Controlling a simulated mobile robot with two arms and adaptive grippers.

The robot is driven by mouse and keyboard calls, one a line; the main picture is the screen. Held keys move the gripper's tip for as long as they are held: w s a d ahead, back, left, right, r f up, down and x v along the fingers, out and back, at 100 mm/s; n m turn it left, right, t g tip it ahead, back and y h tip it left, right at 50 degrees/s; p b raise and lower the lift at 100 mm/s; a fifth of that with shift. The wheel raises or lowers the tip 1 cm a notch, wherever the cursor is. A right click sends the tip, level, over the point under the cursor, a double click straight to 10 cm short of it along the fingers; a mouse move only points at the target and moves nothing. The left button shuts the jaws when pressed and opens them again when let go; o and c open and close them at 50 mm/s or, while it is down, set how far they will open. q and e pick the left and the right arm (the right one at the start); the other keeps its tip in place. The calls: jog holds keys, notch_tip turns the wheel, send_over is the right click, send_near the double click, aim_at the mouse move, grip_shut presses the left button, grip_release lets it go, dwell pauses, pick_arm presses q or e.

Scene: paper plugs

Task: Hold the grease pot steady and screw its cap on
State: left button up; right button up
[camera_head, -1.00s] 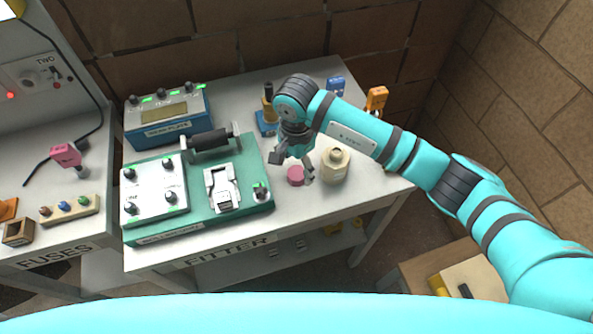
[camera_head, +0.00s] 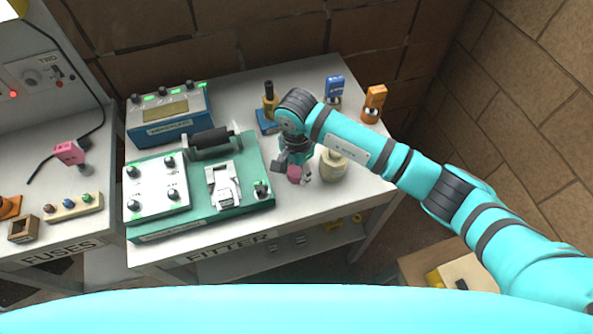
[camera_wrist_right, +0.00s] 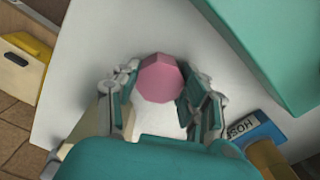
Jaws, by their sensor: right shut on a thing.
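The cream grease pot (camera_head: 333,166) stands upright on the white FITTER table, to the right of my right gripper and apart from the fingers. A dark opening shows in its top in the earlier head view; now my arm partly covers it. The pink cap (camera_head: 294,174) is between the fingers of my right gripper (camera_head: 292,171), which is shut on it. In the right wrist view the cap (camera_wrist_right: 160,79) shows as a pink many-sided disc between the two fingers. Whether it still touches the table is hard to tell. My left gripper is not in view.
A green fixture board (camera_head: 200,221) with a white knob box lies to the left of the gripper. A blue-based bottle (camera_head: 269,104) stands behind it. Blue (camera_head: 335,86) and orange (camera_head: 375,97) plug-like items stand at the back right. The table's front strip is clear.

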aim_at(297, 170)
notch_tip(297, 170, up, 9)
jog(key=b, duration=0.2)
jog(key=shift+f+b, duration=0.15)
jog(key=shift+b, duration=0.25)
jog(key=shift+r, duration=0.7)
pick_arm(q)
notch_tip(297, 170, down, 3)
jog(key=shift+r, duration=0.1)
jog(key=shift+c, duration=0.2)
